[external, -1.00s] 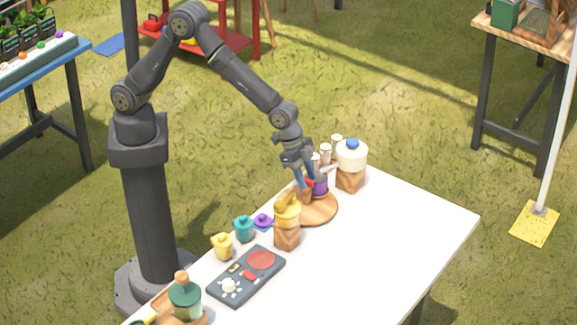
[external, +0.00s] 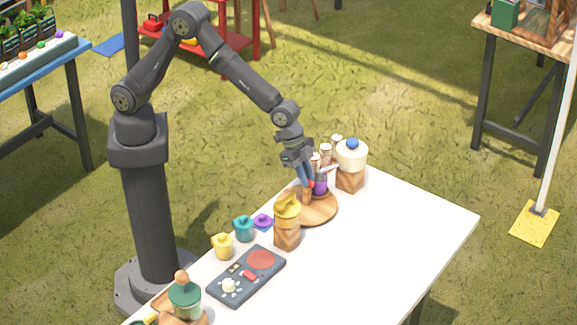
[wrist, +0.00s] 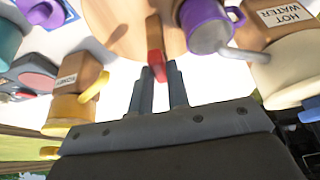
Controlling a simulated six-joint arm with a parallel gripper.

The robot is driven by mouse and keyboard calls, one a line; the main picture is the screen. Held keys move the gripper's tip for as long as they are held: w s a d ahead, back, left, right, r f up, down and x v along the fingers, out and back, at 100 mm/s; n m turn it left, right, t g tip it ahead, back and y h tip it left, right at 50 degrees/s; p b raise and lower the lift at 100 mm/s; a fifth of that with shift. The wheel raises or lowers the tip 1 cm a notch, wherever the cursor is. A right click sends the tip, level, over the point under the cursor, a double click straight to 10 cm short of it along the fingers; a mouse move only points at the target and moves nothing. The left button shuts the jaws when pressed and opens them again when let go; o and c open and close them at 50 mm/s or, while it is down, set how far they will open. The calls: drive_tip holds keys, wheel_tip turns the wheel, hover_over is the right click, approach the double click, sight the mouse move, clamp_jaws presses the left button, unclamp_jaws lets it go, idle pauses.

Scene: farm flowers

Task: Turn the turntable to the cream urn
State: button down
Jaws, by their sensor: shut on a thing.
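The turntable is a round wooden disc (external: 320,210) at the table's back edge, also in the wrist view (wrist: 115,25). A purple mug (external: 320,186) stands on it, its handle showing in the wrist view. A wooden turntable handle with a red end (wrist: 156,62) sticks out towards me. My gripper (external: 306,186) points down at the disc's near side, its fingers shut on that red end in the wrist view (wrist: 161,76). The cream urn (external: 351,155) with a blue knob stands on a wooden block to the right, its grey spout (wrist: 245,53) reaching beside the mug.
A yellow-topped urn (external: 287,208) on a wooden block stands close left of the disc. The white table's right side is clear.

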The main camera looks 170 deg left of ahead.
drive_tip(key=c, duration=1.4)
unclamp_jaws()
drive_tip(key=v, duration=1.7)
drive_tip(key=shift+s+d+r, duration=0.1)
drive_tip(key=shift+d+r, duration=0.1)
drive_tip(key=shift+f, duration=0.1)
drive_tip(key=x, duration=1.7)
drive_tip(key=shift+a+f, duration=0.1)
drive_tip(key=shift+a, duration=0.1)
